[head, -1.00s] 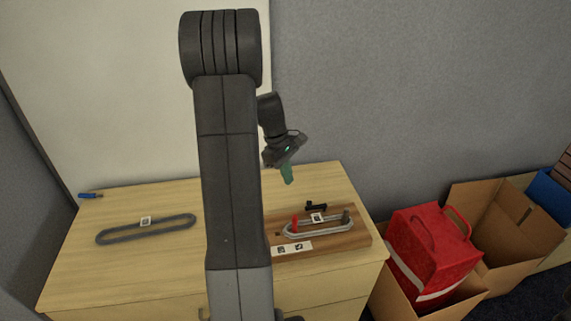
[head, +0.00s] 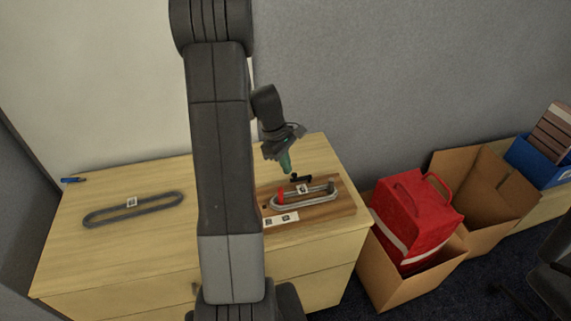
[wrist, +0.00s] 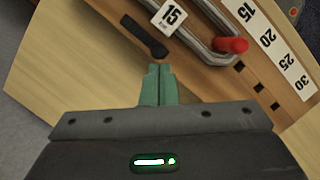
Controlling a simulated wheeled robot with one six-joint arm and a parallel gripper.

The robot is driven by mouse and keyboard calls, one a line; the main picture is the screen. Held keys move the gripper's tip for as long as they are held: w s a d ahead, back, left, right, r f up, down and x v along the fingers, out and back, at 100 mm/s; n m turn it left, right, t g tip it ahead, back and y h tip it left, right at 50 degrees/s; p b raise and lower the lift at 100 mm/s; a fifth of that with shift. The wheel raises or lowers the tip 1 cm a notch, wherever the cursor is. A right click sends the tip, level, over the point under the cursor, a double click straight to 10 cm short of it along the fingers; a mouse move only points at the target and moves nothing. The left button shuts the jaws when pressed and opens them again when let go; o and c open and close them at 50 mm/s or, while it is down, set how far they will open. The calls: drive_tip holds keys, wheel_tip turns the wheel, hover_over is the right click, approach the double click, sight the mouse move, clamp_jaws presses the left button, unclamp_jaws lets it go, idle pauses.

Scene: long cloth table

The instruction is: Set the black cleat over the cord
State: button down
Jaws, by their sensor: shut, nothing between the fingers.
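The black cleat (head: 301,178) lies at the far side of the wooden board (head: 322,212). In the wrist view, the cleat (wrist: 145,36) is a dark bar with a wider rounded near end, beside the cord rather than across it. The grey cord (head: 318,201) is looped on the board, with a red piece (head: 281,195) at its left end; the wrist view also shows the cord (wrist: 203,50) and the red piece (wrist: 232,45). My gripper (head: 288,170) has green fingers, shut and empty. Its tips (wrist: 158,68) are just short of the cleat's near end, apparently above it.
A number strip (wrist: 265,42) lies along the board. Another grey loop (head: 130,211) and a blue item (head: 73,180) lie left. A red bag (head: 415,220) stands in a box right of the table.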

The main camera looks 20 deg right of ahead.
drive_tip(key=shift+s+a+n+t, duration=0.1)
drive_tip(key=shift+s+n+t, duration=0.3)
drive_tip(key=shift+n, duration=0.3)
drive_tip(key=shift+s+a+n+h+b, duration=0.1)
drive_tip(key=shift+s+n+h+b, duration=0.2)
drive_tip(key=shift+s+n, duration=0.8)
drive_tip(key=s+n, duration=0.1)
drive_tip(key=n, duration=0.1)
drive_tip(key=s+n+t, duration=0.1)
drive_tip(key=n, duration=0.1)
drive_tip(key=shift+d, duration=0.2)
drive_tip(key=s+n, duration=0.1)
drive_tip(key=s+d+n+t+p, duration=0.1)
drive_tip(key=n, duration=0.1)
drive_tip(key=shift+r+n+p, duration=0.15)
drive_tip(key=shift+n+p, duration=0.15)
drive_tip(key=n, duration=0.1)
drive_tip(key=s+d+n+t+p, duration=0.1)
drive_tip(key=n, duration=0.1)
drive_tip(key=shift+s+d+p, duration=0.15)
drive_tip(key=shift+d+p, duration=0.1)
drive_tip(key=shift+p, duration=0.05)
